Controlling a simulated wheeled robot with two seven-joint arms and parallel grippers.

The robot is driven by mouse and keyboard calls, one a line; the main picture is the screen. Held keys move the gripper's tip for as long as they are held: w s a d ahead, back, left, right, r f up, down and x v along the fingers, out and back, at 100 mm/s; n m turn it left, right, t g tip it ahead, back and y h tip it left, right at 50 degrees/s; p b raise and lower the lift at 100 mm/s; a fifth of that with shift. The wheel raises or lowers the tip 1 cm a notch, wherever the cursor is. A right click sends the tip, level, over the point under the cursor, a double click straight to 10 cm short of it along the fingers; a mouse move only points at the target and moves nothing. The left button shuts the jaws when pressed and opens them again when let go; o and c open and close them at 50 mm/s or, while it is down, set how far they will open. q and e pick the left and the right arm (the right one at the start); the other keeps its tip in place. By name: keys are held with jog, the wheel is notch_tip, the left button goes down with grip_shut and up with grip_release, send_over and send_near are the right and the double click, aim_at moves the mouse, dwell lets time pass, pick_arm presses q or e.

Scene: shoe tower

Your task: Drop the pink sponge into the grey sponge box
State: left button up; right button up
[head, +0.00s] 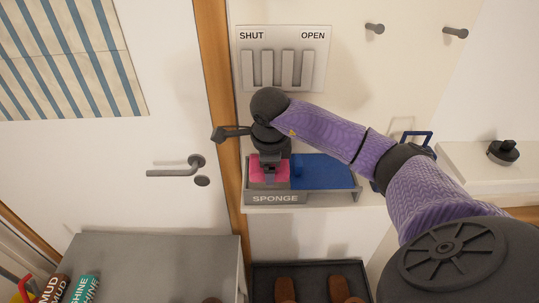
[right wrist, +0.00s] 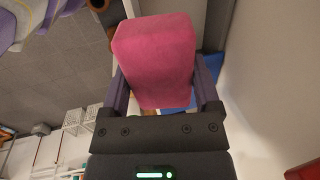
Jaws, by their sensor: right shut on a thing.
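The pink sponge (head: 257,172) is between the fingers of my right gripper (head: 269,170), which is shut on it. The grey sponge box (head: 275,198), labelled SPONGE, stands on a ledge by the wall. The sponge is over the left part of the box, behind its labelled front wall. I cannot tell whether it touches the bottom. My left gripper is not in view.
A grey panel of slots (head: 285,58) marked SHUT and OPEN is on the wall above. A door handle (head: 175,170) is at left. Below are a grey cabinet top (head: 160,260) and a dark tray (head: 310,268) with brown shoes.

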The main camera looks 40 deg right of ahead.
jog(key=shift+w+d+f+b, duration=0.1)
jog(key=shift+w+d+b, duration=0.5)
jog(key=shift+w+d, duration=0.45)
jog(key=shift+w+a+f+b, duration=0.1)
jog(key=shift+f+b, duration=0.3)
jog(key=shift+f, duration=0.15)
jog(key=shift+b+x, duration=0.7)
jog(key=shift+x, duration=0.35)
jog(key=shift+a, duration=0.15)
jog(key=o, duration=1)
jog(key=shift+s+r, duration=0.15)
jog(key=shift+s, duration=0.05)
jog(key=v, duration=0.9)
jog(key=shift+r+p, duration=0.35)
jog(key=shift+p, duration=0.05)
